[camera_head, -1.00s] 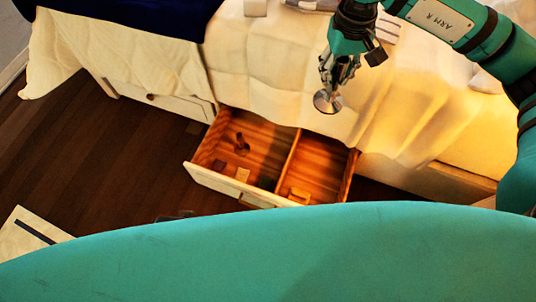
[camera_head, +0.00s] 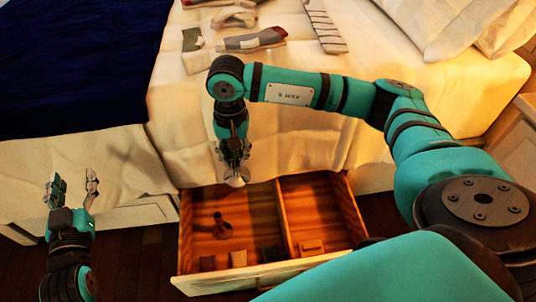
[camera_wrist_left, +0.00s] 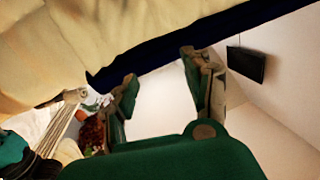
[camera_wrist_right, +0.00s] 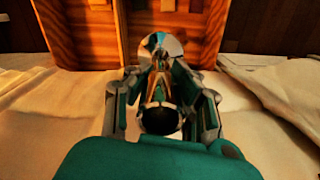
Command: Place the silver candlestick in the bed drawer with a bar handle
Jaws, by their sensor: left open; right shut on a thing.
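My right gripper (camera_head: 233,152) is shut on the silver candlestick (camera_head: 237,179), which hangs with its round shiny end down over the back edge of the open drawer. In the right wrist view the candlestick (camera_wrist_right: 160,75) stands between the fingers, in front of the drawer. The open drawer (camera_head: 240,276) is wooden inside, with a divider. A bar handle on it (camera_head: 268,280) shows only partly at its front. My left gripper (camera_head: 72,190) is open and empty, left of the drawer. It also shows open in the left wrist view (camera_wrist_left: 158,80).
The drawer's left compartment holds a dark small object (camera_head: 221,226) and several little blocks; the right holds a small wooden block (camera_head: 311,246). Socks (camera_head: 255,40) lie on the bed. A closed drawer (camera_head: 130,214) is at the left. Pillows (camera_head: 435,25) lie at the back right.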

